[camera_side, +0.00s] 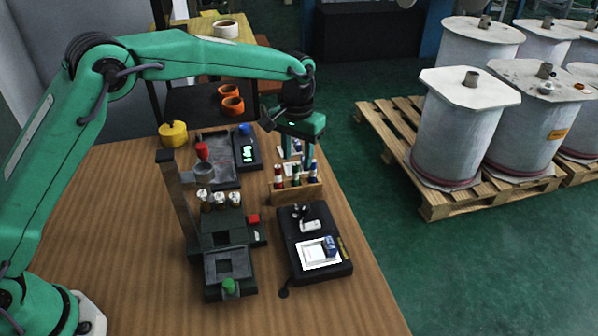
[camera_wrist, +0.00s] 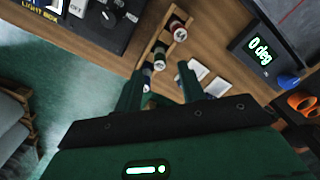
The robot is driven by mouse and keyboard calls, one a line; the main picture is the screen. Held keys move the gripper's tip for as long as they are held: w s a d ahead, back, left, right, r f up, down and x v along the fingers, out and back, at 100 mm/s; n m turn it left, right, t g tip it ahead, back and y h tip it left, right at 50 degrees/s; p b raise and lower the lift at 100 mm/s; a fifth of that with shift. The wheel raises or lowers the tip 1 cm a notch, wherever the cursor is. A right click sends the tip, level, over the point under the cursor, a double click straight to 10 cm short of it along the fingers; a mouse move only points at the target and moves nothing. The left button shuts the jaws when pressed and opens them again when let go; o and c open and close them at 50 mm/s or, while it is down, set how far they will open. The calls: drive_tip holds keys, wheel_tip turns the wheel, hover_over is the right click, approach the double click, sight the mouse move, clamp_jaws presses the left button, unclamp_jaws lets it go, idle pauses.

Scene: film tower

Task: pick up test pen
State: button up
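Several test pens stand upright in a wooden rack (camera_side: 298,192) below my gripper in the side view: a red-capped one (camera_side: 279,176), a green one (camera_side: 296,174) and a blue one (camera_side: 313,172). In the wrist view the rack (camera_wrist: 148,50) runs diagonally with red (camera_wrist: 180,32), green (camera_wrist: 160,55) and blue (camera_wrist: 147,75) pen tops. My gripper (camera_side: 296,155) points down just behind the rack. In the wrist view my gripper (camera_wrist: 159,80) has its two fingers wide apart, with nothing held; the blue pen lies near the left finger. Whether a finger touches a pen cannot be told.
A black light box (camera_side: 328,268) stands in front of the rack, a dark green film device (camera_side: 228,262) to its left. A digital display (camera_side: 247,152) and white cards (camera_wrist: 197,72) are close by. Bare wood lies at the front left. The table's right edge is near the rack.

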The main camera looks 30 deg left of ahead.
sight(296, 163)
drive_tip(key=shift+s+f, duration=0.2)
drive_tip(key=shift+f, duration=2.45)
clamp_jaws()
